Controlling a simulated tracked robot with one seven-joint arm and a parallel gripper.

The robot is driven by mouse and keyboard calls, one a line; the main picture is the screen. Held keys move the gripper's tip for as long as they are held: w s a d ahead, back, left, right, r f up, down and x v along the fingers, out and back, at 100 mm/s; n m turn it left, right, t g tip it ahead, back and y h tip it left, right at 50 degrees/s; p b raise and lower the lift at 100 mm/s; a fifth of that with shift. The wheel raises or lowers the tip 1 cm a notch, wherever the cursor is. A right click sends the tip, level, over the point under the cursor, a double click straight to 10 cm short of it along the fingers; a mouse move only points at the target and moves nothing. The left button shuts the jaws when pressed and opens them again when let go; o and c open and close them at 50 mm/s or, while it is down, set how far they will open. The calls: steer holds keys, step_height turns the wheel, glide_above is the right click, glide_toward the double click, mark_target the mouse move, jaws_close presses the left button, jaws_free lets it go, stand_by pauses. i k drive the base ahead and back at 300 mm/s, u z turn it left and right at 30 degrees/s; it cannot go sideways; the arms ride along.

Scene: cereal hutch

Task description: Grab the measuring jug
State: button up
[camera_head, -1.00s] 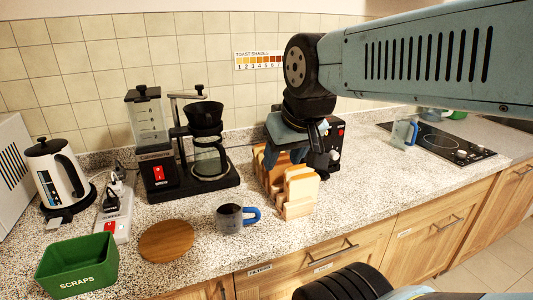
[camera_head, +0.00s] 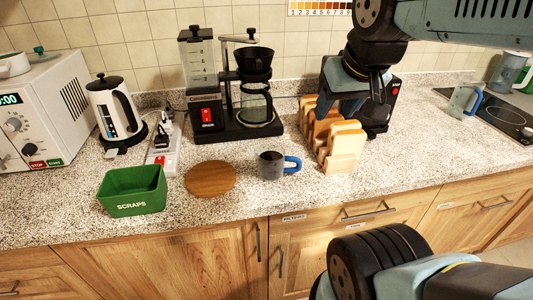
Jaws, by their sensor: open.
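A clear jug with a blue handle (camera_head: 465,100), which looks like the measuring jug, stands upright on the counter at the right, at the left edge of the hob. My gripper (camera_head: 349,106) points down over the toast rack, well to the left of this jug. It is open, and its grey-blue fingers partly cover the rack and the black appliance behind. I cannot tell whether they touch the bread. No jug is in the gripper. A grey mug with a blue handle (camera_head: 270,166) stands near the front of the counter.
A toast rack with bread slices (camera_head: 343,148) stands below my gripper. A coffee maker (camera_head: 208,112), white kettle (camera_head: 112,108), green scraps bin (camera_head: 132,190) and round wooden board (camera_head: 210,178) are to the left. The black hob (camera_head: 502,115) is at the right. Counter between rack and hob is clear.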

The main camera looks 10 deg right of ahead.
mark_target(271, 158)
steer(key=z, duration=0.05)
steer(key=k, duration=0.5)
steer(key=z, duration=0.1)
steer(key=i, duration=0.15)
steer(key=z, duration=2.85)
steer(key=k, duration=1.8)
steer(key=u, duration=0.7)
